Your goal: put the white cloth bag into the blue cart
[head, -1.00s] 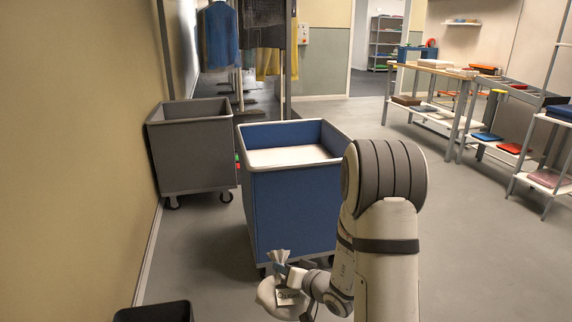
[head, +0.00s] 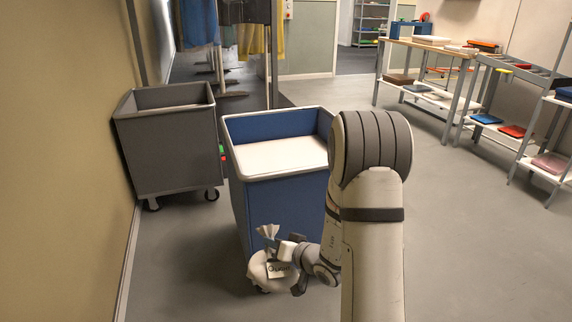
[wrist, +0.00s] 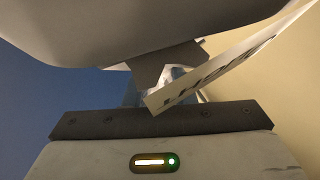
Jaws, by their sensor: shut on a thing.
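The white cloth bag (head: 262,272) hangs from my gripper (head: 279,250) in front of the blue cart, below its rim. A tag with dark letters hangs on the bag. My gripper is shut on the bag's gathered neck. In the wrist view the pale bag (wrist: 130,25) fills the top, and the gripper (wrist: 160,80) shows in the middle with the lettered tag beside it. The blue cart (head: 285,205) stands in the middle, with a white rim and a pale surface inside. My arm hides part of its right side.
A grey cart (head: 168,155) stands behind to the left, near the wall. Hanging garments (head: 200,22) are on a rail at the back. Tables with folded cloths (head: 425,42) stand at the right. The floor right of my arm is clear.

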